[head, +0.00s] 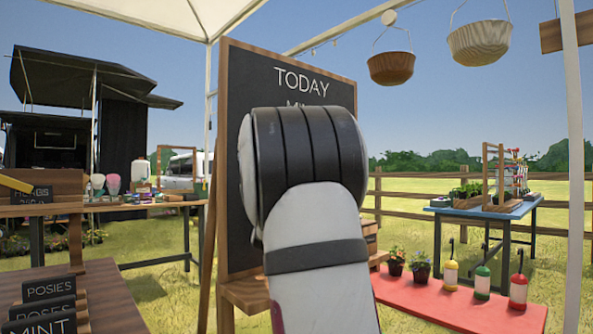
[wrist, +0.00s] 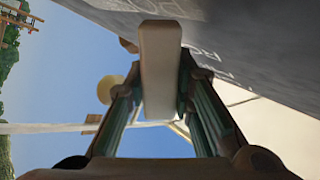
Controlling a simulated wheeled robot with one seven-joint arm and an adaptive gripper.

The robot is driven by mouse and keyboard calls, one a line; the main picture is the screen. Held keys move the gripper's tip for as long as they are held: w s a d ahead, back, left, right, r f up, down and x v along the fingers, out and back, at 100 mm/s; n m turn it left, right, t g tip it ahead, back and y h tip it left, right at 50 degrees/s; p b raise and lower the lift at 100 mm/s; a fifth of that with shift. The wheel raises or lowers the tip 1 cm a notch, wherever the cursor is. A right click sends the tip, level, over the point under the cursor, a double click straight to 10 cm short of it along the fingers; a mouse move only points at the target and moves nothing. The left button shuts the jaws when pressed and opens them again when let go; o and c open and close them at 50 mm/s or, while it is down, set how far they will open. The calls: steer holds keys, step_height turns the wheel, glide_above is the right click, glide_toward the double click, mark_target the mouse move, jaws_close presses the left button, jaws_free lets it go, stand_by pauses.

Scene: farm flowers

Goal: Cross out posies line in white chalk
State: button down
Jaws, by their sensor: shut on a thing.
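The chalkboard (head: 235,90) stands on a wooden easel in the head view, with "TODAY" at the top and the start of a line "MI" under it. My arm covers its middle, so the posies line is hidden there. In the wrist view the dark board (wrist: 265,40) fills the upper right, with faint, partly legible white letters. My gripper (wrist: 158,85) is shut on a thick pale chalk stick (wrist: 160,65), which points towards the top of the picture beside the board. I cannot tell if its tip touches the board. The head view hides the gripper behind my arm.
A red bench (head: 425,302) with potted plants and pump bottles (head: 482,281) is right of the easel. Baskets (head: 390,68) hang above. A blue table (head: 485,211) stands farther back.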

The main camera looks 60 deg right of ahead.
steer(key=shift+s+d, duration=1.55)
steer(key=shift+d, duration=5.05)
steer(key=w+a, duration=0.3)
steer(key=a, duration=1.2)
steer(key=shift+w+a, duration=0.3)
steer(key=shift+w, duration=0.1)
steer(key=s+a, duration=0.1)
steer(key=s, duration=0.5)
steer(key=shift+a, duration=0.15)
steer(key=shift+s+a, duration=0.2)
steer(key=shift+s, duration=0.5)
steer(key=shift+s+a, duration=0.15)
steer(key=shift+s, duration=0.55)
